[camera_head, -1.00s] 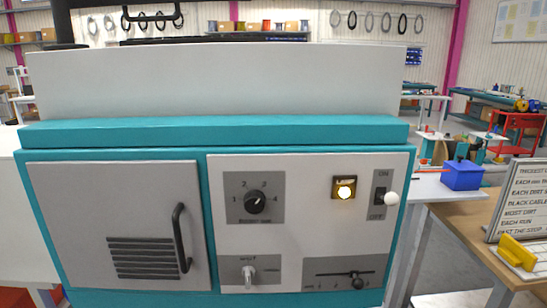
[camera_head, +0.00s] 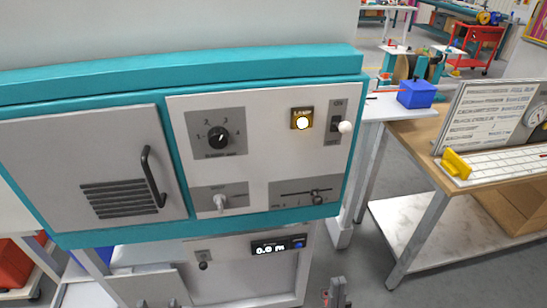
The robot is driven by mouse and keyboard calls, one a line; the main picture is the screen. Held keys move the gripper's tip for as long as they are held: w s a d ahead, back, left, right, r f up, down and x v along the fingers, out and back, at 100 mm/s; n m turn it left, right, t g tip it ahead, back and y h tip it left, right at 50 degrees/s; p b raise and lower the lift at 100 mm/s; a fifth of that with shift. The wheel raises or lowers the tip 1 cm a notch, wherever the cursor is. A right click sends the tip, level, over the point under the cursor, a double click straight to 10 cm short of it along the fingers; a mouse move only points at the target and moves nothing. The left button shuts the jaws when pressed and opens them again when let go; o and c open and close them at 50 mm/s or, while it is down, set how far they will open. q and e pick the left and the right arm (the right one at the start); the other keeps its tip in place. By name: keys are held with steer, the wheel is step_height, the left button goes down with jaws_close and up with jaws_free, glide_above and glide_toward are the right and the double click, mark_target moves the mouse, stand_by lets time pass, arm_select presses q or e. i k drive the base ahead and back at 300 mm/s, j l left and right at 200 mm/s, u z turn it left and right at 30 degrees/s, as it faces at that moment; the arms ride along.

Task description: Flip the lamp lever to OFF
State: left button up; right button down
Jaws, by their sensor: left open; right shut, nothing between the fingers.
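The lamp lever (camera_head: 345,127) has a round white knob and sits on a grey plate marked ON above and OFF below, at the upper right of the panel. Its knob sticks out to the right near mid-height of the plate; its exact tilt is hard to tell. The lamp (camera_head: 302,122) left of it glows in a brown square labelled LAMP. My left gripper (camera_head: 157,303) shows only its tips at the bottom edge, open and apart. My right gripper (camera_head: 337,291) is shut and empty at the bottom edge. Both are well below the lever and touch nothing visible.
The panel also has a rotary dial (camera_head: 219,138), a toggle (camera_head: 221,203) and a slider (camera_head: 317,197). A door with a black handle (camera_head: 153,176) is at left. A display (camera_head: 278,247) is below. A wooden table (camera_head: 416,143) with a sign (camera_head: 487,116) stands at right.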

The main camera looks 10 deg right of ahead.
mark_target(345, 128)
steer(key=i+j, duration=0.3)
steer(key=j, duration=0.2)
steer(key=z, duration=1.65)
steer(key=j, duration=0.1)
